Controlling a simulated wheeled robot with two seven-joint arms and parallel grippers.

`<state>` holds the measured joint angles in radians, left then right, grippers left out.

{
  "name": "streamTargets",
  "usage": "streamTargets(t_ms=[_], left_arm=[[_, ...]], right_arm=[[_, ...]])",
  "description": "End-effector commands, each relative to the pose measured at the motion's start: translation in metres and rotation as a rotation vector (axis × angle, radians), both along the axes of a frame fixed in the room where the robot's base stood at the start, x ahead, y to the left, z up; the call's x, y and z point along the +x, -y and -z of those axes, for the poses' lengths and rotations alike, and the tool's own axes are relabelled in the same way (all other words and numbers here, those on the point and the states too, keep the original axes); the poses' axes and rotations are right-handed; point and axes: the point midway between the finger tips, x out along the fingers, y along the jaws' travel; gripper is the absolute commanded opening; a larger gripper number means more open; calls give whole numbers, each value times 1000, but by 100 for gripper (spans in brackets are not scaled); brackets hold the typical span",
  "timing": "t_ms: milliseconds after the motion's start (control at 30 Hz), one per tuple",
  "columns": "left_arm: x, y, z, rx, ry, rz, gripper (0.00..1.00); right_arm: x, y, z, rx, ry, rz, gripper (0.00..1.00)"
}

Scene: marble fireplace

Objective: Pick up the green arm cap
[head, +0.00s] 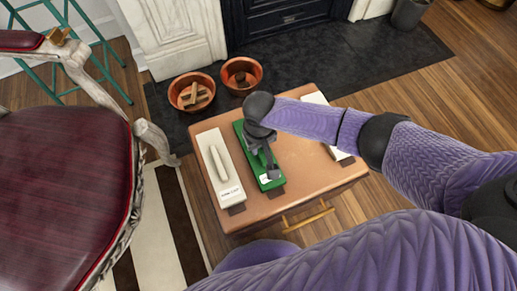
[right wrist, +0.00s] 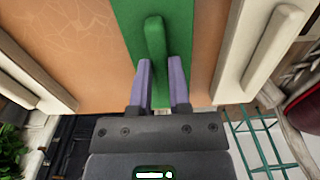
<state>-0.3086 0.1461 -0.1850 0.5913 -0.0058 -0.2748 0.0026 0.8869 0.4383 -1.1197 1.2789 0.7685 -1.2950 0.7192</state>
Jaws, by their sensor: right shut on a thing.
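The green arm cap (head: 245,146) is a long flat green piece with a raised grip bar, between two pale caps on the brown wooden table. In the right wrist view its green bar (right wrist: 154,42) stands between the purple fingers of my right gripper (right wrist: 163,66). In the head view my right gripper (head: 268,170) is over the green cap and hides part of it. It is shut on the bar. The cap looks to be at the tabletop; I cannot tell if there is a gap beneath. My left gripper is out of view.
A white cap (head: 209,149) lies left of the green one; another pale cap (head: 314,98) lies right, partly behind my arm. The table (head: 296,182) has bare surface between. Two terracotta bowls (head: 191,92) stand behind it. A red chair (head: 62,190) is at left.

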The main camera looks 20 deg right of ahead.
Motion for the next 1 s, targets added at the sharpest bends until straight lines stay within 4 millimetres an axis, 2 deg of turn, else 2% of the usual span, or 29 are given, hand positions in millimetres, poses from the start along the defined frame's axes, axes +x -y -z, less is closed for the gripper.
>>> streamTargets(t_ms=[167,267,367,600,767,867,1000], left_arm=[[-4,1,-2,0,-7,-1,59],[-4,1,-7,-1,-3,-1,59],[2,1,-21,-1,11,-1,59],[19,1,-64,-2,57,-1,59],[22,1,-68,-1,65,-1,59],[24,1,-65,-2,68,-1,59],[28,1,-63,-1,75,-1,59]], right_arm=[[0,0,0,0,0,0,0],[0,0,-9,0,3,0,0],[1,0,-29,1,7,0,0],[1,0,-96,1,10,0,0],[3,-1,-111,1,5,6,0],[13,-3,-141,0,10,33,0],[14,-4,-218,-1,14,67,0]])
